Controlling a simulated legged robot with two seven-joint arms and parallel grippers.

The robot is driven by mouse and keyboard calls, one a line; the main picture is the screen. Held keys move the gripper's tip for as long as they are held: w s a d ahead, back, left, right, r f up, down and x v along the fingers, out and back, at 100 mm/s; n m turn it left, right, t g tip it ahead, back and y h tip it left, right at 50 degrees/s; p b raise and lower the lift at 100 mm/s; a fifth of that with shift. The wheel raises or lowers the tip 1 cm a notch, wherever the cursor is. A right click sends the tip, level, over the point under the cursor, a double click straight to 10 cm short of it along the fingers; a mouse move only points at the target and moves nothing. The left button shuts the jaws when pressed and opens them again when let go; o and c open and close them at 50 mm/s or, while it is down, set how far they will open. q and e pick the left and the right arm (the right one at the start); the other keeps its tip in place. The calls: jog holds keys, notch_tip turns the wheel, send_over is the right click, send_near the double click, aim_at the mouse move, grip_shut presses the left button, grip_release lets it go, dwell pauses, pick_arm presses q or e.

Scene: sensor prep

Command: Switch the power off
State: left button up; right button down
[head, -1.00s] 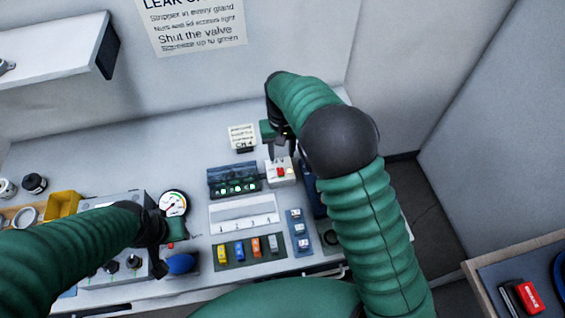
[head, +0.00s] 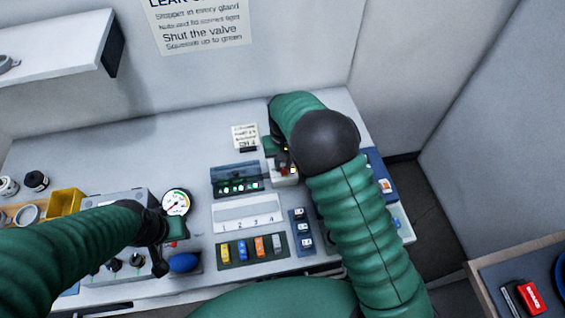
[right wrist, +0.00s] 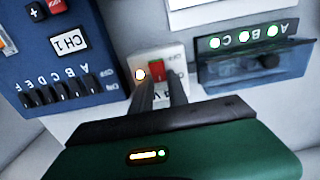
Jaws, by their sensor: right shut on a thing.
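The power switch is a small white box (head: 285,180) with a red rocker, right of the middle of the bench. In the head view my right arm hides part of the box. My left gripper (head: 162,245) is at the left, by a blue bulb and a gauge; its jaw opening is unclear.
Left of the switch stands a dark panel with lit green lamps (head: 238,188). A blue unit marked CH 1 (right wrist: 70,60) is on the other side. A dial gauge (head: 176,202), blue bulb (head: 184,262) and colored plugs (head: 250,248) are nearby.

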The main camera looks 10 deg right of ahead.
jog(key=shift+s+t, duration=0.15)
jog(key=shift+t, duration=0.25)
jog(key=t+b, duration=0.2)
jog(key=shift+s+a+f+t+b, duration=0.1)
jog(key=shift+s+t+b, duration=0.2)
jog(key=shift+s+t, duration=0.1)
jog(key=shift+s+t+b, duration=0.2)
jog(key=shift+t+b, duration=0.1)
jog(key=shift+t, duration=0.4)
jog(key=c, duration=1.3)
grip_release()
jog(key=shift+r, duration=0.2)
